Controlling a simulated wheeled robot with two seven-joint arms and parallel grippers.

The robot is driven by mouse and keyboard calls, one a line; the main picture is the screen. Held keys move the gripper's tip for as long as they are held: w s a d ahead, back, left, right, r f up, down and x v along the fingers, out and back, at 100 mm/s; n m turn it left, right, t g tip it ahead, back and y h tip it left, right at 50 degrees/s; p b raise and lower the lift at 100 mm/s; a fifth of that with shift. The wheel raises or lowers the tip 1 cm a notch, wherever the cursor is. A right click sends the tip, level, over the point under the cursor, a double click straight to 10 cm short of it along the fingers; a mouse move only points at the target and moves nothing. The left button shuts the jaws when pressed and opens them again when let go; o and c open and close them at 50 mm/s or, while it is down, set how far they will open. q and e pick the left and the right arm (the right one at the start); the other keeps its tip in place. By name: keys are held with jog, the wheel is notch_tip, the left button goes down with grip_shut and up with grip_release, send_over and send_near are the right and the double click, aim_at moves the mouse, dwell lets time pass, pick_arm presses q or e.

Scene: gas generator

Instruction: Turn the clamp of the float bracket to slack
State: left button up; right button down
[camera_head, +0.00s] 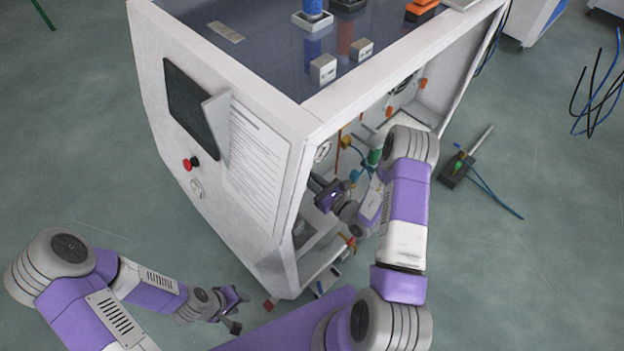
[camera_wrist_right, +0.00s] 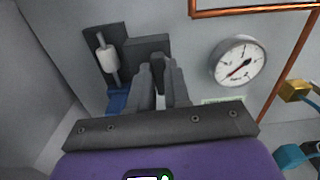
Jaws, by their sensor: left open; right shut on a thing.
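The float bracket (camera_wrist_right: 96,72) is a dark plate on the cabinet's inner wall in the right wrist view. A white cylindrical float (camera_wrist_right: 107,58) stands on it on a thin rod, with a dark grey block (camera_wrist_right: 147,45) beside it. My right gripper (camera_wrist_right: 162,72) reaches to this block and is shut on the clamp, which the fingers mostly hide. I cannot tell how far the clamp is turned. In the head view my right gripper (camera_head: 322,194) is inside the open side of the cabinet. My left gripper (camera_head: 236,308) is open and empty, outside the cabinet, low in front.
A round pressure gauge (camera_wrist_right: 238,62) sits right of the bracket, with a copper pipe (camera_wrist_right: 296,72) and a brass fitting (camera_wrist_right: 297,91) further right. The white cabinet (camera_head: 165,135) frames the opening.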

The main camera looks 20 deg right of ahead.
jog(key=shift+a+f+n+b, duration=0.15)
jog(key=shift+n+b, duration=1.2)
jog(key=shift+n, duration=3)
jog(key=shift+f+n+b, duration=0.15)
jog(key=shift+n+b, duration=1.15)
jog(key=shift+n, duration=3.05)
jog(key=c, duration=1.1)
grip_release()
jog(key=shift+s, duration=0.1)
jog(key=p+v, duration=0.1)
jog(key=v, duration=0.6)
jog(key=shift+s, duration=0.25)
